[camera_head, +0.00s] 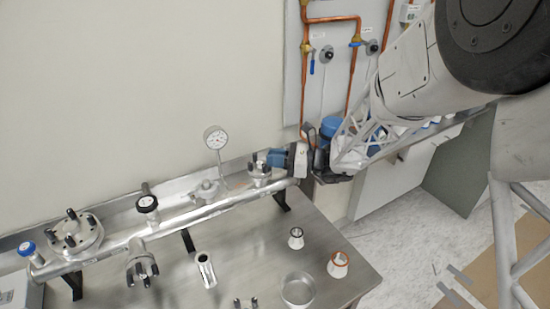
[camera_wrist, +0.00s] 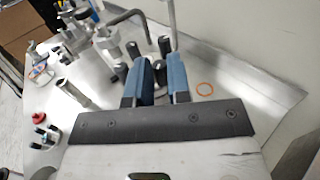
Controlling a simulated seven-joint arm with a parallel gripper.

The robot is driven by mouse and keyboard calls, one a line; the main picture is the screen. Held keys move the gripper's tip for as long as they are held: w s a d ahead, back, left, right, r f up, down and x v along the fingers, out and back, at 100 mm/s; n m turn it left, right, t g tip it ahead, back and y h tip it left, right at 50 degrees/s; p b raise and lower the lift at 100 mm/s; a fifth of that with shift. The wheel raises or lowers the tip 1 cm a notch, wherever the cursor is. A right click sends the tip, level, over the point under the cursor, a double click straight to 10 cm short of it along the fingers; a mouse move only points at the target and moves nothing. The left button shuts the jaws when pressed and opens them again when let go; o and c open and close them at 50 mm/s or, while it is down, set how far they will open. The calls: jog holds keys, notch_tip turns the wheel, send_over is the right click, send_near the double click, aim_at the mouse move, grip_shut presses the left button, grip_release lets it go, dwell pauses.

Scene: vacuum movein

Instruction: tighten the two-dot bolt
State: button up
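My gripper (camera_head: 270,158) reaches in from the right to the flange (camera_head: 259,178) at the right end of the metal pipe. In the wrist view its two blue fingers (camera_wrist: 160,66) stand a narrow gap apart among the dark bolts of that flange. One dark bolt (camera_wrist: 132,50) stands just left of the fingers and another bolt (camera_wrist: 164,46) stands just beyond them. The fingers partly hide what is between them, so I cannot tell if they grip a bolt. No dot marks are readable, so I cannot tell which bolt is the two-dot one.
A pressure gauge (camera_head: 216,138) rises close to the left of my gripper. Another bolted flange (camera_head: 75,234) and a black-knobbed valve (camera_head: 147,203) sit along the pipe (camera_head: 190,212). Small fittings and a round metal cup (camera_head: 298,290) stand on the steel table (camera_head: 253,240).

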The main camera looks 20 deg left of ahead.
grip_shut()
jog(key=shift+s+t, duration=0.1)
jog(key=shift+t, duration=0.2)
jog(key=shift+s+m+t, duration=0.15)
jog(key=shift+m+t, duration=1.35)
jog(key=shift+t, duration=0.5)
jog(key=o, duration=0.5)
grip_release()
jog(key=shift+d, duration=0.1)
